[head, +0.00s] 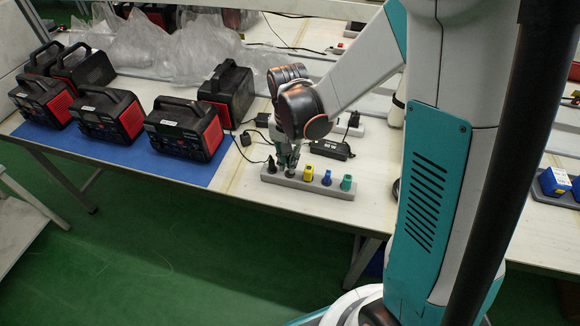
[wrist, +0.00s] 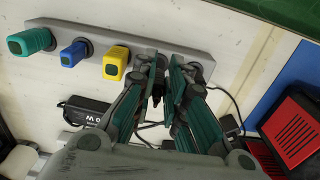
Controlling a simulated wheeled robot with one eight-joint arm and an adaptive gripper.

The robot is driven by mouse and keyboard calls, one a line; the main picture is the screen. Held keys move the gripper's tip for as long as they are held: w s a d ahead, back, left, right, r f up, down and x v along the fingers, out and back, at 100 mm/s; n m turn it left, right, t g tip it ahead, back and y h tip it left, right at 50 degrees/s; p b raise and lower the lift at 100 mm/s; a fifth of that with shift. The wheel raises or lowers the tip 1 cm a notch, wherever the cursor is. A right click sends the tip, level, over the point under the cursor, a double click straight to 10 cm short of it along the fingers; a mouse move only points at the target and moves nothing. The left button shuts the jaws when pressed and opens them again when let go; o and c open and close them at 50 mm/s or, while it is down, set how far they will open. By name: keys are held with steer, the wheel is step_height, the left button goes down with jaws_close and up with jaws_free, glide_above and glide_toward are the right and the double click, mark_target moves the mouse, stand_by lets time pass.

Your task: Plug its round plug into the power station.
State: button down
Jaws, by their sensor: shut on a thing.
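My gripper (head: 289,160) is low over the grey plug holder (head: 318,187), at the slot beside the yellow plug (head: 308,173). In the wrist view, its fingers (wrist: 165,78) are shut on a small dark plug (wrist: 157,91), largely hidden between them; its shape and whether it still touches the holder cannot be told. A black plug (head: 270,165) with a cable stands at the holder's left end, just left of my gripper. Several black-and-red power stations stand on the table; the nearest one (head: 185,128) is on the blue mat (head: 165,163). No socket is clearly visible.
A blue plug (head: 326,178) and a green plug (head: 347,182) stand farther right in the holder. A black adapter (head: 330,149) and loose cables lie behind it. Another power station (head: 230,93) and clear plastic bags (head: 135,45) are farther back. The blue mat's front strip is clear.

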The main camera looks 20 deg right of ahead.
steer(key=shift+r+p, duration=1)
steer(key=shift+r, duration=0.55)
steer(key=shift+w, duration=0.1)
